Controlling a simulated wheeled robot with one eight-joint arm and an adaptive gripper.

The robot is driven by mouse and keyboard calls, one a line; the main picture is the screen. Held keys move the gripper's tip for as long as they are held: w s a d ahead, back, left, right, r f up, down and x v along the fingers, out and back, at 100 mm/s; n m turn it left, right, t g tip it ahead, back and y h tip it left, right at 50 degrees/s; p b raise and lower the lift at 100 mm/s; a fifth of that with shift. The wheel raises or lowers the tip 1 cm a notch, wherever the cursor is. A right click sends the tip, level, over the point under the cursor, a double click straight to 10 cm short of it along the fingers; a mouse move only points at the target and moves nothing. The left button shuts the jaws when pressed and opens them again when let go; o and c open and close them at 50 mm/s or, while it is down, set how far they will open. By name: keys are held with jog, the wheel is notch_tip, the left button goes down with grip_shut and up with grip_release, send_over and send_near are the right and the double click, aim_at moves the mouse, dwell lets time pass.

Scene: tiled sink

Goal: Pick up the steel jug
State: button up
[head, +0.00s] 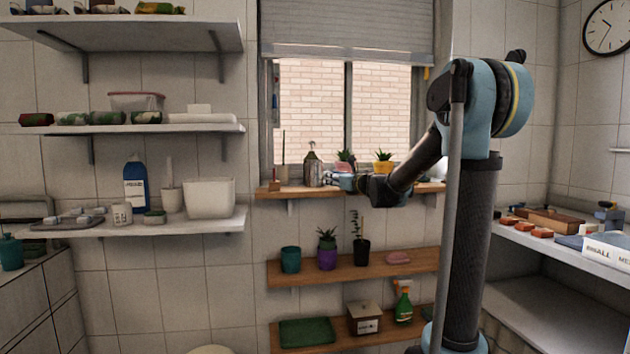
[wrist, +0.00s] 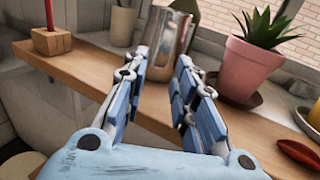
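The steel jug (head: 312,172) stands upright on the wooden window shelf in the head view. In the head view my gripper (head: 338,180) is just right of the jug at shelf height.
A pink pot with a succulent (wrist: 252,62) stands close to the right of my fingers. A white pot (wrist: 123,24) is left of the jug, and a wooden block with a red stick (wrist: 52,40) is farther left. A red object (wrist: 299,154) lies on the shelf (wrist: 90,62) at right.

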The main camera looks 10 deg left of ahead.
aim_at(317, 174)
jog(key=shift+f+x, duration=0.2)
jog(key=shift+x, duration=2.95)
jog(key=shift+w+d, duration=0.15)
jog(key=shift+d, duration=0.05)
grip_shut()
